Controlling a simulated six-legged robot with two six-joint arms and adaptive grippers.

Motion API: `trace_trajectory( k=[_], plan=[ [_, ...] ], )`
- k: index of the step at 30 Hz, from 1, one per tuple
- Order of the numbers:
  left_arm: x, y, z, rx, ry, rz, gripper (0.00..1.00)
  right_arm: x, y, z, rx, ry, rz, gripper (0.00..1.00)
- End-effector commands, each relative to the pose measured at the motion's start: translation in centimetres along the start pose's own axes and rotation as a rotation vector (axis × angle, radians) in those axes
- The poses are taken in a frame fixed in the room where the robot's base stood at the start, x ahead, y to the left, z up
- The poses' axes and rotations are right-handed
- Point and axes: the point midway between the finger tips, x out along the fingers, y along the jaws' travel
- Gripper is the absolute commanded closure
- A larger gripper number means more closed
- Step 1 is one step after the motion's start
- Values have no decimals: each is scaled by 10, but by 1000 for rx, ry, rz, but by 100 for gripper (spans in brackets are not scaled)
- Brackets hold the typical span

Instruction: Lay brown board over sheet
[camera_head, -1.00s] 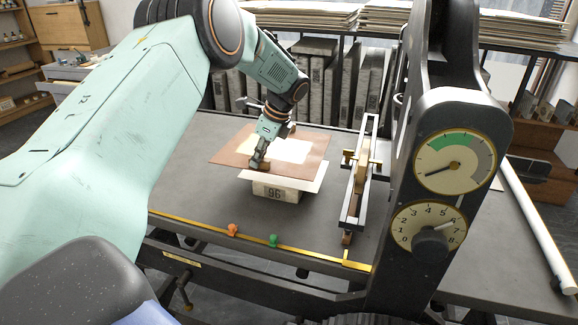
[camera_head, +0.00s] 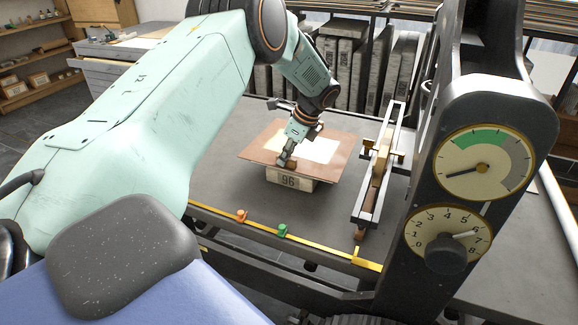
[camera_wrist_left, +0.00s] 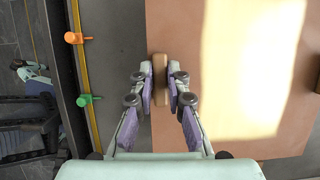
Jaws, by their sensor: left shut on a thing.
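The brown board (camera_head: 262,149) lies flat over the pale stone block marked 96 (camera_head: 297,184) on the press bed. A bright patch with soft edges falls on its top. It also fills much of the left wrist view (camera_wrist_left: 265,145). My left gripper (camera_head: 287,160) is at the board's front left edge, shut on its small wooden grip; in the wrist view the two fingers (camera_wrist_left: 160,82) pinch that grip from both sides. No sheet shows now; the board hides the stone's top. I cannot tell whether the board touches what is under it. My right gripper is not in view.
The grey press bed (camera_head: 228,180) has a yellow front strip with an orange knob (camera_head: 240,216) and a green knob (camera_head: 282,230). A scraper frame (camera_head: 367,195) stands right of the board. A black column with dials (camera_head: 484,165) blocks the right side.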

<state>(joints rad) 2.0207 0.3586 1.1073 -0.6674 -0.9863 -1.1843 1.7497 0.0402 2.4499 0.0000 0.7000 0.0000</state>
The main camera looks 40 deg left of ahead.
Motion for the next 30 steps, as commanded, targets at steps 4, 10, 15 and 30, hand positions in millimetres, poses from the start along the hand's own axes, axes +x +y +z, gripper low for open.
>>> trace_trajectory(
  k=[4,10,15,30],
  plan=[
    [10,0,-5,0,-1,0,100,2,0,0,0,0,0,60],
    [34,-2,-15,0,-1,-1,100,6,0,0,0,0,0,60],
    [34,-4,-16,-1,0,-2,100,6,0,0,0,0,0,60],
    [35,-3,-16,0,0,-1,63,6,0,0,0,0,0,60]
  ],
)
